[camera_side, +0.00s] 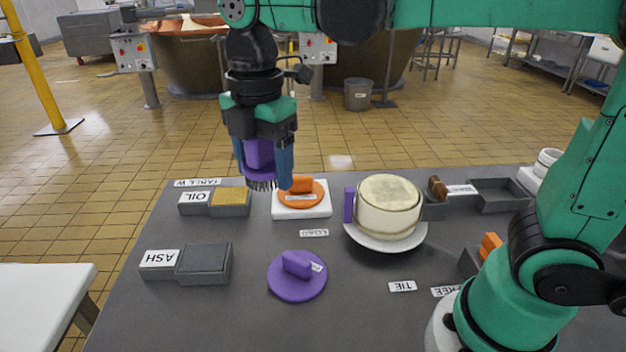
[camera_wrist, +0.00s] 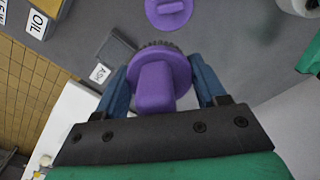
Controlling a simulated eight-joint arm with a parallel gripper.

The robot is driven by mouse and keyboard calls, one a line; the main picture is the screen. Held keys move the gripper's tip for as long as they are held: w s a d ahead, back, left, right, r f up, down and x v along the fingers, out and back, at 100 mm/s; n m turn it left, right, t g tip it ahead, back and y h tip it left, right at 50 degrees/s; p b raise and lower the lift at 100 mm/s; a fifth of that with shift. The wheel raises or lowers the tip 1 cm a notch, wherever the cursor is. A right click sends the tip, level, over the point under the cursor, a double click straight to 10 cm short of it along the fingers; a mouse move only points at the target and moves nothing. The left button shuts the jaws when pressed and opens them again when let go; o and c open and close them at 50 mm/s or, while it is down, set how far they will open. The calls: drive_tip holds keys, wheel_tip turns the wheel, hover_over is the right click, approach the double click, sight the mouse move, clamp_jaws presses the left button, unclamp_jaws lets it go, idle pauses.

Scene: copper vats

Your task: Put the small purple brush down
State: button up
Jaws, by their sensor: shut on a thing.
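My gripper (camera_side: 262,160) is shut on the handle of the small purple brush (camera_side: 258,150), which has a round head with dark bristles pointing down. It hangs in the air above the far left part of the grey table, behind and left of the orange round piece. In the wrist view, the brush (camera_wrist: 160,85) sits between the two blue fingers of my gripper (camera_wrist: 163,88). A flat purple disc with a handle (camera_side: 295,285) lies on the table at front centre; it also shows at the top of the wrist view (camera_wrist: 168,12).
An orange handled disc (camera_side: 316,191) rests on a white block (camera_side: 302,213). The OIL tray (camera_side: 193,209) and ASH tray (camera_side: 160,272) stand at left. A cheese wheel (camera_side: 388,205) stands on a white plate (camera_side: 388,244). Dark trays (camera_side: 497,195) are at right. Bare table lies around the purple disc.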

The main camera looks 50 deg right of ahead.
sight(242, 329)
drive_tip(key=s+a+n, duration=0.2)
drive_tip(key=a+n, duration=0.1)
drive_tip(key=a, duration=0.6)
wheel_tip(242, 329, down, 19)
drive_tip(key=shift+s+f, duration=0.15)
drive_tip(key=shift+f, duration=0.05)
drive_tip(key=shift+f, duration=0.1)
